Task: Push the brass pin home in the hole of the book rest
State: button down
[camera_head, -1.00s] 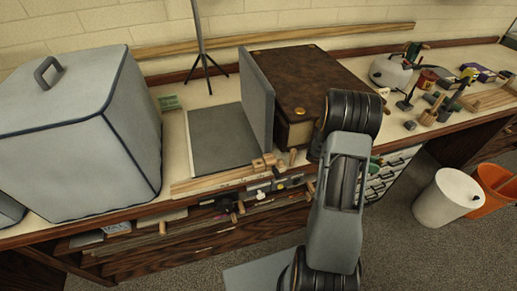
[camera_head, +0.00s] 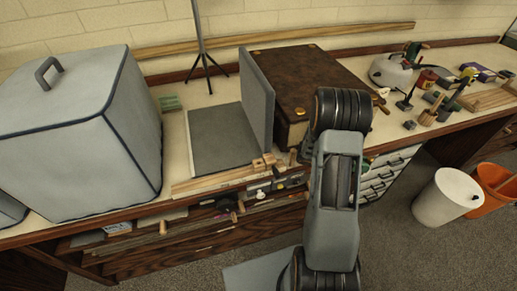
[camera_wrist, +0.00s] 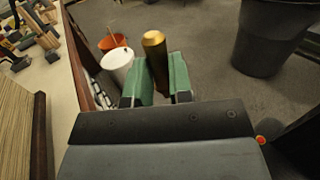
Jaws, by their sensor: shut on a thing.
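My gripper (camera_wrist: 158,82) has green fingers and is shut on the brass pin (camera_wrist: 153,48) in the wrist view. The pin's rounded gold end sticks out past the fingertips, with floor behind it. In the head view my arm hides the gripper and pin. A grey board with an upright grey panel (camera_head: 257,100) and wooden strips along its front stands mid-bench; it looks like the book rest (camera_head: 222,140). No hole can be made out. The pin is apart from any surface in the wrist view.
A large brown book (camera_head: 300,75) lies right of the panel; pale layered edges (camera_wrist: 14,125) show at the wrist view's left. A grey covered box (camera_head: 80,130) stands left. White (camera_head: 446,193) and orange (camera_head: 494,188) bins stand on the floor. Small tools crowd the bench's right.

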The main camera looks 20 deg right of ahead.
jog(key=w+a+n+t+h+p, duration=0.1)
jog(key=w+a+n+t, duration=0.2)
jog(key=a, duration=0.8)
jog(key=w+a+n+t+h+p, duration=0.1)
jog(key=w+a+t, duration=0.5)
jog(key=a, duration=0.6)
jog(key=shift+w+a+n+t+h, duration=0.15)
jog(key=shift+w+n+t+h, duration=0.35)
jog(key=shift+w+n, duration=0.65)
dwell(4.7)
